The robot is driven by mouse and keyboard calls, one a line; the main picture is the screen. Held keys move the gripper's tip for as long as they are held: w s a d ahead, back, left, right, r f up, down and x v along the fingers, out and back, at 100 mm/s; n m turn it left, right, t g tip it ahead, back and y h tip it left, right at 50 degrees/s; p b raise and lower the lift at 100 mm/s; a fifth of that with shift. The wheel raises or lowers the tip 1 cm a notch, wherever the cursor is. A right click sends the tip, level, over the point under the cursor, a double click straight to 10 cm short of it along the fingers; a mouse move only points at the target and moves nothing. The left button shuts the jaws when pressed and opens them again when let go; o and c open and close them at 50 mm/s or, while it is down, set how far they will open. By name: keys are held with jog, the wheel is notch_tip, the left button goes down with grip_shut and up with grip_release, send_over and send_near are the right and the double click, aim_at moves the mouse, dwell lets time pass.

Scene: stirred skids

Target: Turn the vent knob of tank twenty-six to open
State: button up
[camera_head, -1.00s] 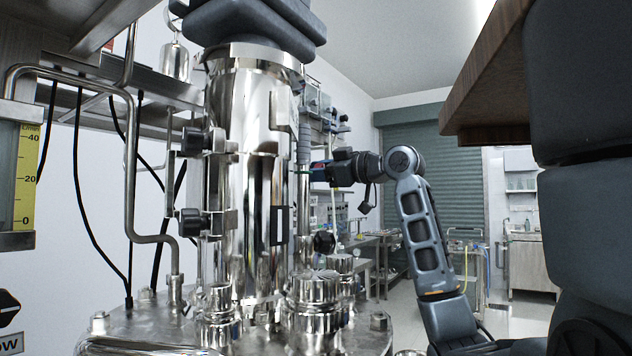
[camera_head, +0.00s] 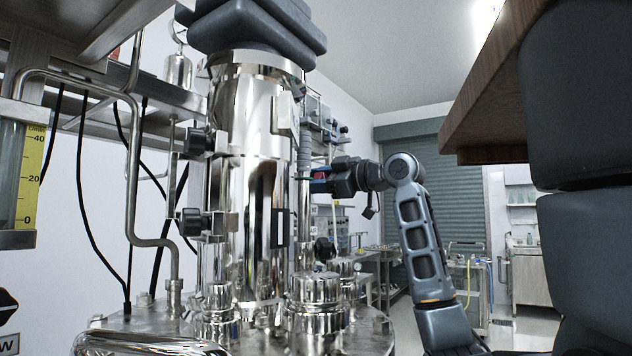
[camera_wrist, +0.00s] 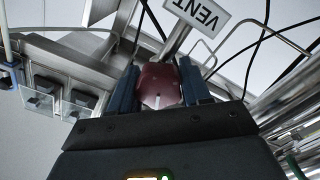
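The vent knob (camera_wrist: 160,86) is dark red with a white pointer line. It sits between my gripper's two blue fingers in the wrist view and fills the gap between them. My gripper (camera_wrist: 160,82) appears shut on it. A white plate reading VENT (camera_wrist: 199,14) shows upside down just beyond the knob. In the head view my gripper (camera_head: 319,181) reaches in from the right, behind the shiny steel column (camera_head: 250,170). Its fingertips and the knob are mostly hidden there. I cannot read any open or closed mark, and the tank's number is not visible.
A steel vessel lid with several fittings (camera_head: 316,290) stands in front of my arm. A bent steel pipe (camera_head: 131,180) and black cables hang at left, beside a yellow level scale (camera_head: 33,175). A wooden top (camera_head: 490,100) overhangs at right. Open floor lies farther back.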

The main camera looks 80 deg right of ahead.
jog(key=o, duration=0.4)
jog(key=shift+c, duration=0.2)
jog(key=b+v, duration=0.1)
jog(key=v, duration=0.7)
jog(key=shift+w+d, duration=0.1)
